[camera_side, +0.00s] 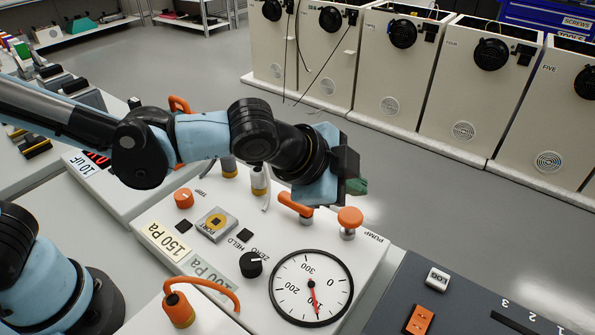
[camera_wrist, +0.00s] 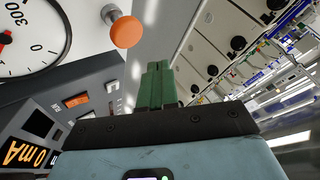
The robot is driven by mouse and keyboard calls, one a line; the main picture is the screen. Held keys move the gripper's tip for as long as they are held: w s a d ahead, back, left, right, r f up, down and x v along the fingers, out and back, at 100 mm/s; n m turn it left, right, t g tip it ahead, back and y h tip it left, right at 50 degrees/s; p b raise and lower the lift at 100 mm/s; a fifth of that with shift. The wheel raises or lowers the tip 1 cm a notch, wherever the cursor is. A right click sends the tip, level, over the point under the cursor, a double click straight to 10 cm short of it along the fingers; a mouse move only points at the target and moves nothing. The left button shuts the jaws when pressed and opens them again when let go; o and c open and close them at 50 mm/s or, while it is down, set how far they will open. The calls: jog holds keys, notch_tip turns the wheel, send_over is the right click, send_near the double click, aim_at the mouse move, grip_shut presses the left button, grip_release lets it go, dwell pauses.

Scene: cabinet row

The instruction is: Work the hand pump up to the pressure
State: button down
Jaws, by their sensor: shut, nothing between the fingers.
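The pump's round orange knob (camera_side: 350,217) stands upright on a metal stem beside the PUMP label, at the console's far right. It also shows in the wrist view (camera_wrist: 127,31). The round gauge (camera_side: 300,275) has a red needle pointing down, over the 100 mark. Its scale partly shows in the wrist view (camera_wrist: 25,40). My gripper (camera_side: 358,187), with green fingers, is shut and empty. It hangs above and slightly beyond the knob, apart from it. In the wrist view my gripper's fingers (camera_wrist: 157,85) are together, beside and below the knob.
An orange lever (camera_side: 295,204) stands left of the knob. A black ZERO dial (camera_side: 251,264), a PORT fitting (camera_side: 217,223) and a 150 Pa card (camera_side: 164,240) are on the console. A dark panel (camera_side: 440,315) adjoins at right. Numbered cabinets (camera_side: 395,70) stand behind, across open floor.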

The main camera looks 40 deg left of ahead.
jog(key=shift+r, duration=1.05)
jog(key=shift+a, duration=0.1)
jog(key=s+a+f+n+y, duration=0.1)
jog(key=a+n, duration=0.3)
jog(key=a, duration=0.4)
jog(key=s+a+n+g+y, duration=0.1)
jog(key=s+a+n, duration=0.3)
jog(key=a, duration=0.5)
jog(key=s+a+f+n+y, duration=0.1)
jog(key=s+a+n, duration=0.2)
jog(key=a, duration=0.6)
jog(key=n, duration=0.2)
jog(key=shift+s+f+n+y, duration=0.15)
jog(key=shift+f+n+y, duration=0.2)
jog(key=shift+n+y, duration=0.05)
jog(key=c, duration=1.8)
grip_release()
jog(key=shift+c, duration=0.2)
